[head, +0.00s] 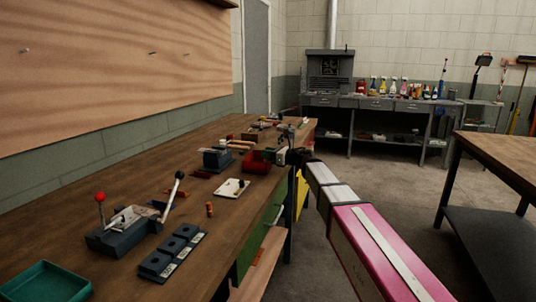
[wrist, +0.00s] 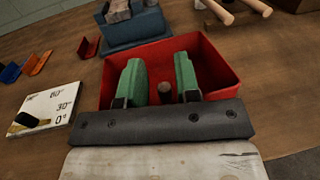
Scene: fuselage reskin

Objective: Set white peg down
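My gripper (wrist: 160,75) has green fingers that stand apart over the red bin (wrist: 225,70) in the wrist view. A short peg-like piece with a dull brown round end (wrist: 165,92) shows between the fingers, with a gap visible on each side. I cannot tell whether it is the white peg, or whether it stands in the bin. No clearly white peg shows. In the head view my gripper (head: 284,156) is beside the red bin (head: 257,163) at the bench's right edge. A small orange-brown peg (head: 210,210) stands on the bench.
A white angle plate (wrist: 49,111) lies left of the bin. A blue-grey block (wrist: 137,30) stands behind it, with wooden handles (wrist: 213,12) to its right.

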